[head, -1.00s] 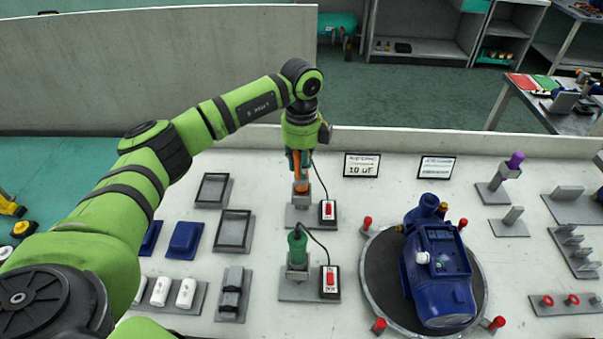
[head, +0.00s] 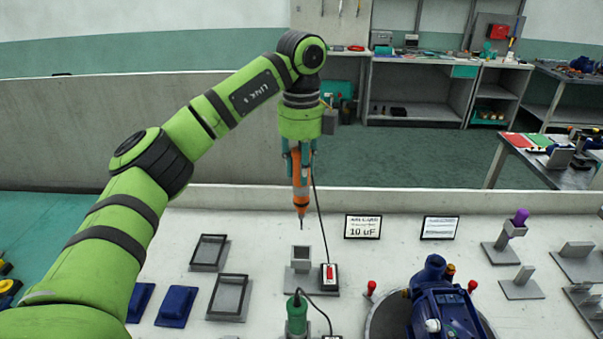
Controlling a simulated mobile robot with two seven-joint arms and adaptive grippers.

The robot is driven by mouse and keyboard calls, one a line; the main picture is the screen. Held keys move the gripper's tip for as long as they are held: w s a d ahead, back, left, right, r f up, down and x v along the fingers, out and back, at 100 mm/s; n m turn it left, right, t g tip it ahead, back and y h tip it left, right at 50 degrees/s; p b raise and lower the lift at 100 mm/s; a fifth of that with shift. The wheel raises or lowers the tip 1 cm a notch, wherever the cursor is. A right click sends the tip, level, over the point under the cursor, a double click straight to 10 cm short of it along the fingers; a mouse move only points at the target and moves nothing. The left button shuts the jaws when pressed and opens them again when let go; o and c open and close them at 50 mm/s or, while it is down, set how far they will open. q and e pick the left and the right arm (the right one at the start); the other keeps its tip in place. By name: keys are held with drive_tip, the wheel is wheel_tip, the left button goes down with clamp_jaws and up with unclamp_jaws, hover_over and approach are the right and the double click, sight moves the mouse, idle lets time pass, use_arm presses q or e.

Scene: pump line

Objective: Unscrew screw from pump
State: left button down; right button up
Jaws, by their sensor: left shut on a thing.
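The blue pump (head: 443,310) sits on a round dark turntable (head: 384,322) at the lower right, cut off by the bottom edge. Its screws cannot be made out. My left gripper (head: 300,162) is shut on an orange screwdriver (head: 300,183), tip pointing down. The screwdriver hangs above its grey holder (head: 301,262), clear of it, with a black cable running down to a switch box (head: 329,276). My right gripper is out of view.
A green tool (head: 297,315) stands in front of the empty holder. Grey trays (head: 209,252) and blue parts (head: 177,306) lie to the left. Two label signs (head: 362,227) stand at the back. A purple-topped stand (head: 519,217) is at the right.

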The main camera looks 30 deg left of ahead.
use_arm(q)
drive_tip(key=shift+r+p, duration=1.9)
drive_tip(key=shift+r, duration=0.35)
